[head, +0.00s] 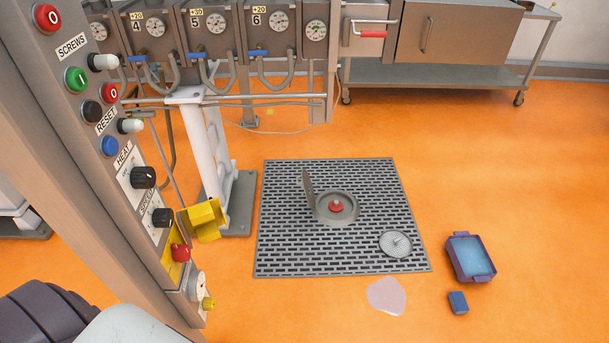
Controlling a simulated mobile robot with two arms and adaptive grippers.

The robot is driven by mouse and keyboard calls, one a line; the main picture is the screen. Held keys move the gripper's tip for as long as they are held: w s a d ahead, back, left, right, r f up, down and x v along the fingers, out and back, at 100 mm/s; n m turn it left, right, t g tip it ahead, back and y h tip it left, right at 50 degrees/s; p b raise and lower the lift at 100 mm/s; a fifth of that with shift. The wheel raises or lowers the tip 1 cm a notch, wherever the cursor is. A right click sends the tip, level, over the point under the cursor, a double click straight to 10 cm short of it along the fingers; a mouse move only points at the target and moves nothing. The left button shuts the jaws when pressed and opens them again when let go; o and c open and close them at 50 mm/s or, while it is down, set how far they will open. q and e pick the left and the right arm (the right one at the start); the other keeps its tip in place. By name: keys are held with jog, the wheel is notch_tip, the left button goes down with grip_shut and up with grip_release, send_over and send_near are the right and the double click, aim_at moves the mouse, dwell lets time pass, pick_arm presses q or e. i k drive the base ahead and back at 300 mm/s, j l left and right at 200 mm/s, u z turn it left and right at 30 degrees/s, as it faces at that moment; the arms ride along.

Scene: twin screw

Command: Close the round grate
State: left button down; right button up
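A slotted grey floor grate (290,235) lies flat on the orange floor. A round drain (336,208) is set in its middle, with a small red part (336,206) inside it. A round lid (308,187) stands nearly upright at the drain's left edge, seen almost edge-on; the drain is uncovered. A light grey round perforated grate with a small knob (395,244) lies flat on the slotted grate, to the right of and nearer than the drain, apart from it. Neither of my grippers is in view.
A control panel column (130,170) with buttons and knobs blocks the left side. A purple tray with blue contents (472,256), a small blue block (458,302) and a pale pink puddle-like patch (387,296) lie on the floor. A steel cart (440,75) stands behind.

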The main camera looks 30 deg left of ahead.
aim_at(310, 197)
jog(key=i+l+u, duration=0.1)
jog(key=i, duration=0.45)
jog(key=i+l+u, duration=0.15)
jog(key=i, duration=0.4)
